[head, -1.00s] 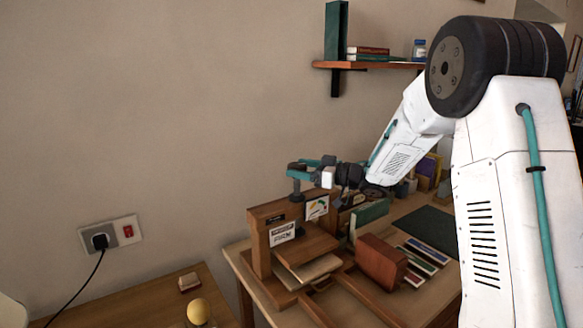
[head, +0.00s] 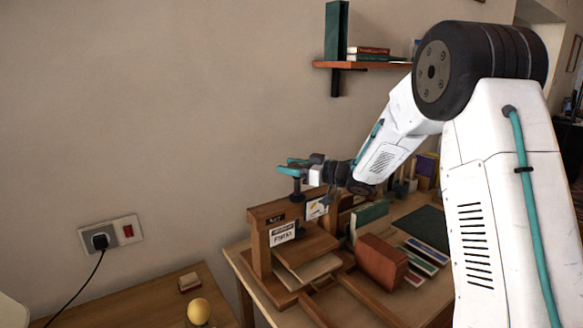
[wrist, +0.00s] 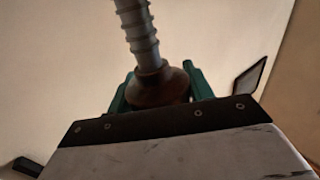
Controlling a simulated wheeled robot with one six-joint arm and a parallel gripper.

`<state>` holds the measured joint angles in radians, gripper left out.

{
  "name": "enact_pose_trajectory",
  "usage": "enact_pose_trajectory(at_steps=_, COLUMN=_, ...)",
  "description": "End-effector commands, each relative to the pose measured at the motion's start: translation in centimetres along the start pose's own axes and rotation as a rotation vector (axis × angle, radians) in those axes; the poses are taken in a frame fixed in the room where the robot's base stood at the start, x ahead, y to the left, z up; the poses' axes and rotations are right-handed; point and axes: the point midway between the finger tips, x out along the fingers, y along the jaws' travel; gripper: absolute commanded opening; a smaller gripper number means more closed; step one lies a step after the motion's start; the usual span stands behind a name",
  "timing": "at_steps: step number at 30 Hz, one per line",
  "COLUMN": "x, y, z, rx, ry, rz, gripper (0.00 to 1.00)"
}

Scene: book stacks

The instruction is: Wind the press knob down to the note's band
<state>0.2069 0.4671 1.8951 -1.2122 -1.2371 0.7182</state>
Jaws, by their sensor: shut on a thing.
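The wooden book press (head: 258,245) stands on the table, with a white card reading something like "FIRM" (head: 283,234) on its front. A small picture note (head: 317,208) is beside that card; its band is too small to read. The grey threaded screw (head: 297,188) rises from the press top. My gripper (head: 291,167), with teal fingers, is at the screw's upper end. In the wrist view, the round brown knob (wrist: 158,86) sits between the teal fingers, and the ribbed screw (wrist: 139,28) runs away from it. My gripper is shut on the knob.
A brown block-like book (head: 381,262) and a green one (head: 370,216) stand right of the press. A wall shelf (head: 365,66) is above. A yellow ball (head: 199,311) sits lower left.

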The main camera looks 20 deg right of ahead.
Motion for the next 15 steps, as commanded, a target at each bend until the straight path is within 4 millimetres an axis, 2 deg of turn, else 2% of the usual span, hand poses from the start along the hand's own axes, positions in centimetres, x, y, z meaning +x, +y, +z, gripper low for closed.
enact_pose_trajectory(at_steps=8, x=-0.08, y=0.13, z=-0.05, rx=0.002, ry=0.0, rz=0.114, gripper=0.29)
enact_pose_trajectory(at_steps=15, x=-0.1, y=0.39, z=-0.09, rx=0.002, ry=0.0, rz=0.315, gripper=0.29)
